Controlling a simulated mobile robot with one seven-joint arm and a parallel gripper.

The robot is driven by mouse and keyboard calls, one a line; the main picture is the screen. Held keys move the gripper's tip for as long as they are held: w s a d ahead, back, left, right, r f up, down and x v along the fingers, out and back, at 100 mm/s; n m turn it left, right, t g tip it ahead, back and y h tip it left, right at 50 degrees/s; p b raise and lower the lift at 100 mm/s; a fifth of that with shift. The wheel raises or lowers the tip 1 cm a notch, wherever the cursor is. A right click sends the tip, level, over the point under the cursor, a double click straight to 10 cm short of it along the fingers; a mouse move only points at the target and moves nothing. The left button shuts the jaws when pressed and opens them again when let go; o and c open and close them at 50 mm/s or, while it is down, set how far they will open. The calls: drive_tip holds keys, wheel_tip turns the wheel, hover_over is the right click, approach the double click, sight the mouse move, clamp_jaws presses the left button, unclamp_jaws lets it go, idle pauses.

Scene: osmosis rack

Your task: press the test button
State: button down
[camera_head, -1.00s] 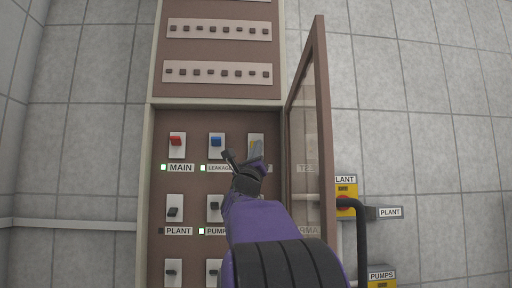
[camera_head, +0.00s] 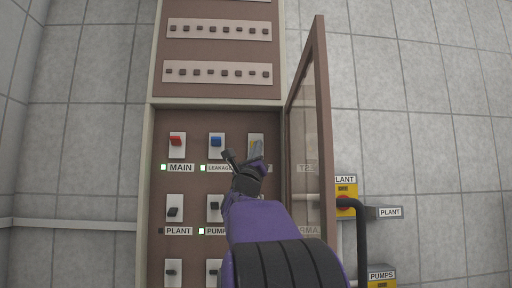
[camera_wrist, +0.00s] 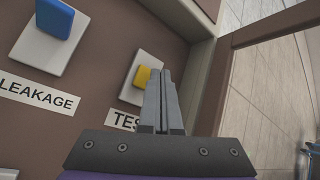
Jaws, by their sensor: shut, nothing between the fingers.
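The test button is a small yellow block (camera_wrist: 142,76) on a white plate (camera_wrist: 130,92), above a label that reads "TES" before my gripper covers the rest. In the head view its white plate (camera_head: 256,138) shows at the right of the top row, with the button mostly hidden behind my gripper. My gripper (camera_wrist: 163,72) is shut and empty. Its fingertips overlap the right part of the yellow button in the wrist view; I cannot tell whether they touch it. In the head view my gripper (camera_head: 254,150) is in front of the plate.
A blue LEAKAGE switch (camera_head: 216,142) is left of the test plate, and a red MAIN switch (camera_head: 176,141) is further left. The open cabinet door (camera_head: 322,130) stands close on the right. PLANT and PUMP switches sit below. Yellow boxes (camera_head: 346,190) are on the wall right of the door.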

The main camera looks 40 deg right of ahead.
idle(0.3)
drive_tip(key=shift+w+d, duration=0.25)
drive_tip(key=shift+w, duration=0.1)
drive_tip(key=shift+w+d, duration=0.2)
drive_tip(key=shift+w, duration=0.1)
idle(0.6)
drive_tip(key=shift+s+f+b, duration=0.1)
drive_tip(key=shift+b, duration=0.3)
drive_tip(key=shift+s+a+b, duration=0.4)
drive_tip(key=shift+s+b, duration=0.15)
drive_tip(key=shift+b, duration=0.2)
